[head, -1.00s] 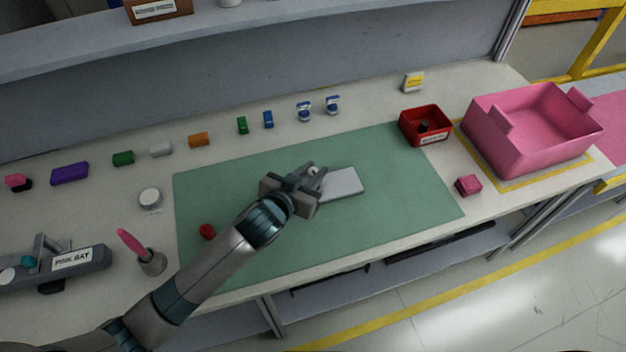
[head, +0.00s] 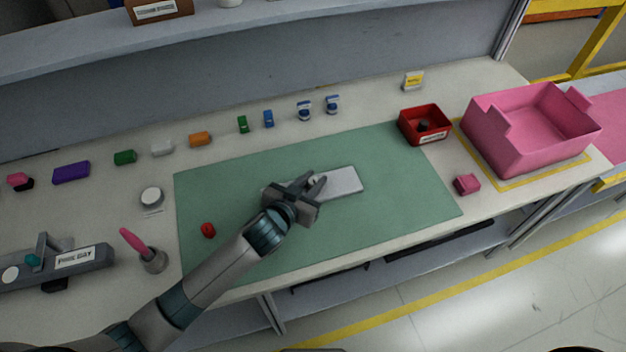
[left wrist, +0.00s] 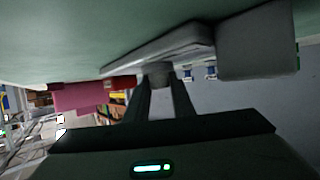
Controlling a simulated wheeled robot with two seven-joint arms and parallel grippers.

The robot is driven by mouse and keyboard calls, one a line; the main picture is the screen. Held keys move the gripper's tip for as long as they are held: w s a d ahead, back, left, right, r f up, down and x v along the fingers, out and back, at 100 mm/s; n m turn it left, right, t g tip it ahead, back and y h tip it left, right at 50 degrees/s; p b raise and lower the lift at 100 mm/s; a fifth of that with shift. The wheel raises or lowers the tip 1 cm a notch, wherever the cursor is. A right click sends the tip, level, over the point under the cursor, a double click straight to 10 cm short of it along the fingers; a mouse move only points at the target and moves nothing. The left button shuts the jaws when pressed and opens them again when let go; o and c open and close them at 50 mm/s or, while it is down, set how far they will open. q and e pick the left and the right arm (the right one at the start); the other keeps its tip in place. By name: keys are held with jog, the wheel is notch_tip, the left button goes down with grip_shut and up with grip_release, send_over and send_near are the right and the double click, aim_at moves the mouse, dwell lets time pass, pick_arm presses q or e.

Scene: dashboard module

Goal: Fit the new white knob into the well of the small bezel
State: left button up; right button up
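A flat pale plate (head: 344,182), which looks like the small bezel, lies on the green mat; its well cannot be made out. My left gripper (head: 316,184) is low over the plate's left end. In the left wrist view, its fingers (left wrist: 161,95) are apart, with a small grey-white round piece (left wrist: 158,69) between their tips, seemingly the white knob. That piece is right against the plate (left wrist: 175,48); I cannot tell whether it sits in the well. The gripper hides most of the knob in the head view. My right gripper is not in view.
A red piece (head: 208,230) lies on the mat's left. A white round part (head: 151,196) and a pink-handled tool in a holder (head: 153,260) stand left of the mat. A red tray (head: 424,125), pink cube (head: 467,185) and pink bin (head: 530,135) are right. The mat's right side is clear.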

pick_arm(q)
jog(key=o, duration=0.4)
jog(key=shift+f, duration=0.15)
jog(key=shift+c, duration=0.2)
jog(key=shift+r, duration=0.3)
jog(key=shift+s+a+r, duration=0.1)
jog(key=shift+s+a, duration=0.15)
jog(key=shift+s, duration=0.15)
jog(key=b+v, duration=0.2)
jog(key=v, duration=0.7)
jog(key=shift+s+a+r, duration=0.15)
jog(key=shift+s, duration=0.15)
jog(key=shift+s+a+r, duration=0.25)
jog(key=shift+s+r, duration=0.1)
jog(key=shift+s, duration=0.2)
